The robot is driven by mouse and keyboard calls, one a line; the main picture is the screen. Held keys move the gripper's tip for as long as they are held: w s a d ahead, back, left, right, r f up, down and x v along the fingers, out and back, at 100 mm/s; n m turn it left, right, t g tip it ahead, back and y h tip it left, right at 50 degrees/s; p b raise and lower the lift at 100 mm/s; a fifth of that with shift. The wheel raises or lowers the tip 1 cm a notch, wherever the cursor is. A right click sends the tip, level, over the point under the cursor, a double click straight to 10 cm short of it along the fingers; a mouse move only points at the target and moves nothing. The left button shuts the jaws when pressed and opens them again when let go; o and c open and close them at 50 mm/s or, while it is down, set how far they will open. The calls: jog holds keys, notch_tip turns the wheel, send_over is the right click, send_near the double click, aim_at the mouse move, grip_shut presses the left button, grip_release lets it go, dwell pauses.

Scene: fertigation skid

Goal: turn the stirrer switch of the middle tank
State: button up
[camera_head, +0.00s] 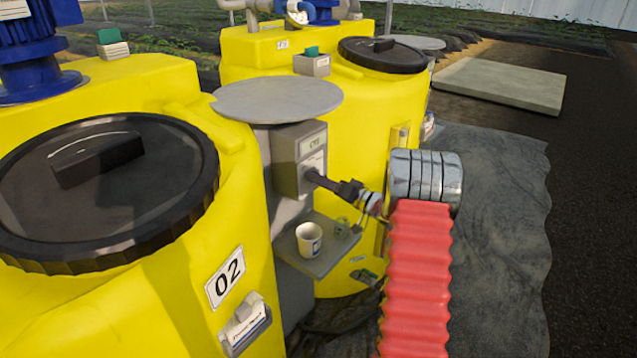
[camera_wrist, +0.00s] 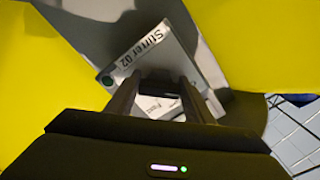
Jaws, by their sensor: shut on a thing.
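The yellow tank labelled 02 (camera_head: 120,310) fills the left of the head view. A grey switch box (camera_head: 290,160) is on the grey post beside it; its label is too small to read there. The wrist view shows a light panel (camera_wrist: 158,52) marked "Stirrer 02", with a green lamp (camera_wrist: 107,80) at its left. My gripper (camera_head: 318,178) reaches this box from the right. In the wrist view, its two fingers (camera_wrist: 160,80) are shut on the dark switch handle (camera_wrist: 160,88). The fingers partly cover the panel's lower part, so the handle's exact setting cannot be read.
A white cup (camera_head: 309,240) stands on a small grey shelf (camera_head: 325,262) below my gripper. A round grey top (camera_head: 278,98) sits above the box. Another yellow tank (camera_head: 350,115) stands behind. Dark ground at the right is open, with a pale slab (camera_head: 500,85) farther back.

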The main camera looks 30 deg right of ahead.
jog(key=shift+m, duration=0.4)
jog(key=m, duration=0.4)
jog(key=shift+r, duration=0.1)
jog(key=shift+s+d+r+m, duration=0.1)
jog(key=shift+r+m, duration=0.05)
jog(key=shift+m, duration=3.2)
jog(key=shift+d+r+m, duration=0.1)
jog(key=shift+m, duration=3.25)
jog(key=o, duration=0.8)
jog(key=shift+c, duration=0.2)
jog(key=shift+o, duration=1.4)
jog(key=shift+a+r, duration=0.1)
